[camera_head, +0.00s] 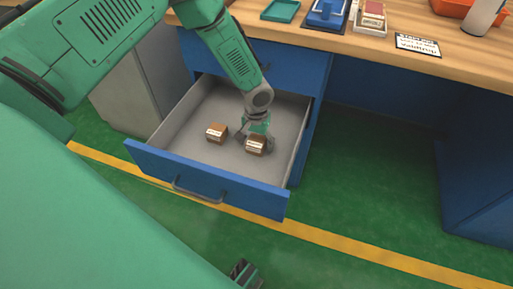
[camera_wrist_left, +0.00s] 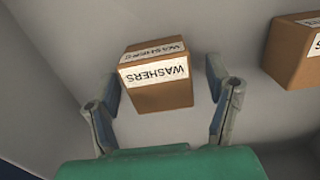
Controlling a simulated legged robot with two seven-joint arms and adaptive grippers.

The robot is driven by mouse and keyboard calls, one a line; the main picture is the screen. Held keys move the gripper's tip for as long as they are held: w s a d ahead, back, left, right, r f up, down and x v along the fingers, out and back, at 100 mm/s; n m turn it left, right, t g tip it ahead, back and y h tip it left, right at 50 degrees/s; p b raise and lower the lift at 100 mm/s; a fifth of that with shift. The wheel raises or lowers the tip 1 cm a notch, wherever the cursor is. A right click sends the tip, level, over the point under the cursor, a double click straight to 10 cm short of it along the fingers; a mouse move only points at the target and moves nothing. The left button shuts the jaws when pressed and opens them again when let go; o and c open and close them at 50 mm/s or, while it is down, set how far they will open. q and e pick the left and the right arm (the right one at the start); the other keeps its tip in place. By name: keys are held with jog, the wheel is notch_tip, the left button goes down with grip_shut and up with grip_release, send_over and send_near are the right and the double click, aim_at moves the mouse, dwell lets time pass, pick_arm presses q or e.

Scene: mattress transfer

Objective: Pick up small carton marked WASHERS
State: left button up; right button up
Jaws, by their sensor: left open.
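The small carton marked WASHERS (camera_wrist_left: 155,88) is brown with white labels and sits on the drawer floor. In the left wrist view it lies between the two fingers of my left gripper (camera_wrist_left: 163,105), which is open, with a gap on each side. In the head view my left gripper (camera_head: 256,132) reaches down into the open drawer (camera_head: 205,178), right at the carton (camera_head: 256,146). A second brown carton (camera_head: 217,133) sits to its left in the drawer; it also shows at the right edge of the left wrist view (camera_wrist_left: 295,52), its label unreadable.
The wooden worktop (camera_head: 340,45) above holds a green tray (camera_head: 281,10), a blue item (camera_head: 326,12), a red and white item (camera_head: 372,18) and a label card (camera_head: 417,45). Green floor is free to the right.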

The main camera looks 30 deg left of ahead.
pick_arm(q)
jog(key=shift+f, duration=0.5)
jog(key=shift+r, duration=0.1)
jog(key=c, duration=1.3)
jog(key=shift+c, duration=0.2)
